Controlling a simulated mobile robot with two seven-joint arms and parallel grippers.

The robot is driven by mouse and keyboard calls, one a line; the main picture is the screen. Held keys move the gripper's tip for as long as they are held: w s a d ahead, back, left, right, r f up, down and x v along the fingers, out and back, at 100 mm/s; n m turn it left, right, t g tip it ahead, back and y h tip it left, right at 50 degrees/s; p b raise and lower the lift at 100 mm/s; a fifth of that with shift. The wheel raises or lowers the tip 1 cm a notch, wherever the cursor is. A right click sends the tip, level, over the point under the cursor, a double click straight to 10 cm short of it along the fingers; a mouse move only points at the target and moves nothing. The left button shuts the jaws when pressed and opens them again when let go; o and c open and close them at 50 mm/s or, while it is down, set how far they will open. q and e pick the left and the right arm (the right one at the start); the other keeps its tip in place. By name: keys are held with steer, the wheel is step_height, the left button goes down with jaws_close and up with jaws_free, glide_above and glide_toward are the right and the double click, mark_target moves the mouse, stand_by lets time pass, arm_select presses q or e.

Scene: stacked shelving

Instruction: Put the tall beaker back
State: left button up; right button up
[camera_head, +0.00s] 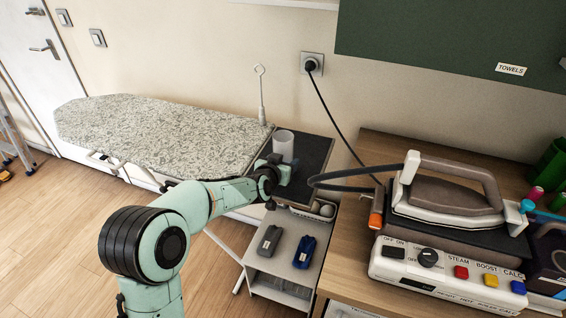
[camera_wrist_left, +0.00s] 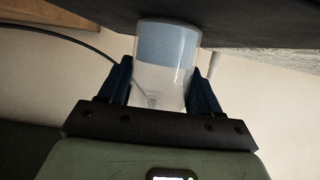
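The tall beaker (camera_head: 283,146) is a clear, whitish cylinder at the back of a dark shelf top (camera_head: 314,153) beside the ironing board. In the left wrist view the beaker (camera_wrist_left: 165,65) appears between the two dark fingers, and its far end meets the dark surface. My left gripper (camera_head: 279,167) reaches in from the front left at the beaker's lower part. The fingers (camera_wrist_left: 163,82) lie against both sides of the beaker, with no clear gap. My right gripper is not in view.
A speckled ironing board (camera_head: 165,130) lies left. A lower white shelf holds a grey item (camera_head: 269,241) and a blue item (camera_head: 304,251). A steam iron (camera_head: 448,190) sits on its station on the wooden counter (camera_head: 345,230) at right. A black cable (camera_head: 335,120) hangs from the wall socket.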

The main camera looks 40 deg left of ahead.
arm_select(q)
steer(key=o, duration=0.4)
steer(key=shift+o, duration=0.2)
steer(key=shift+r, duration=0.1)
steer(key=shift+s+r, duration=0.25)
steer(key=p+v, duration=0.1)
steer(key=v, duration=1)
steer(key=shift+s, duration=0.25)
steer(key=shift+d, duration=0.1)
